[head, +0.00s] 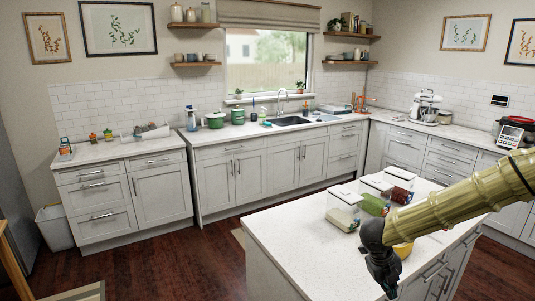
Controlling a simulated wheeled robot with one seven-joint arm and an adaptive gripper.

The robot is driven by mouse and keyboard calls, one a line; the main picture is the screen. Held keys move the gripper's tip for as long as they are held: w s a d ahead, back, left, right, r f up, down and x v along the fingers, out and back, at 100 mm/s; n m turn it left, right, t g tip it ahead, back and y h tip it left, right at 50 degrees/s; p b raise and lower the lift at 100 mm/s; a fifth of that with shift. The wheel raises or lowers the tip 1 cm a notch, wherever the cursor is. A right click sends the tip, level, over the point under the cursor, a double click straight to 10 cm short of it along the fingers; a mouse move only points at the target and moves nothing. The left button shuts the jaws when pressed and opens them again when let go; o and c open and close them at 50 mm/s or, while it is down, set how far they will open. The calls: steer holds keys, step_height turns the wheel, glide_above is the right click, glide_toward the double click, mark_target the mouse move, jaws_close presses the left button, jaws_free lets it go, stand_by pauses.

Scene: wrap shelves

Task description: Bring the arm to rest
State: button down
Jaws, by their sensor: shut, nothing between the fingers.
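My arm (455,205) reaches in from the right edge in the head view, over the white kitchen island (285,215). My gripper (384,285) is dark and hangs down at the arm's end, by the near side of the island top. It looks shut, with nothing held in it. Its fingertips are small and dark, so fine detail is hard to see. The arm hides part of the island top behind it.
Clear lidded containers (343,208) stand on the island behind my arm, beside a partly hidden yellow thing (402,249). The island's left part is bare. Wall counters with a sink (288,121) run behind. The wooden floor (150,262) is open at left.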

steer(key=s+a+f+n+t+b, duration=0.1)
steer(key=s+a+f+n, duration=0.1)
steer(key=s+f+n, duration=0.35)
steer(key=s+a+f+n+t+b, duration=0.1)
steer(key=s+a+f+n, duration=0.15)
steer(key=f+n, duration=0.6)
steer(key=s+a+f+n+t+b, duration=0.1)
steer(key=s+f+n, duration=0.4)
steer(key=f, duration=0.5)
steer(key=s+a+f+n+g+y, duration=0.1)
steer(key=s+a+f+n, duration=0.1)
steer(key=s+n, duration=0.3)
steer(key=s+a+f+n+g+y+b, duration=0.1)
steer(key=s+f+n, duration=0.3)
steer(key=s, duration=0.7)
steer(key=s+a+f+n+g+y+b, duration=0.1)
steer(key=s+a+f+n+g+y, duration=0.1)
steer(key=s+n, duration=0.3)
steer(key=s+a+f, duration=0.1)
steer(key=s, duration=0.2)
steer(key=shift+s+a+f+n, duration=0.15)
steer(key=shift+s+a+n, duration=0.1)
steer(key=shift+a+n, duration=0.1)
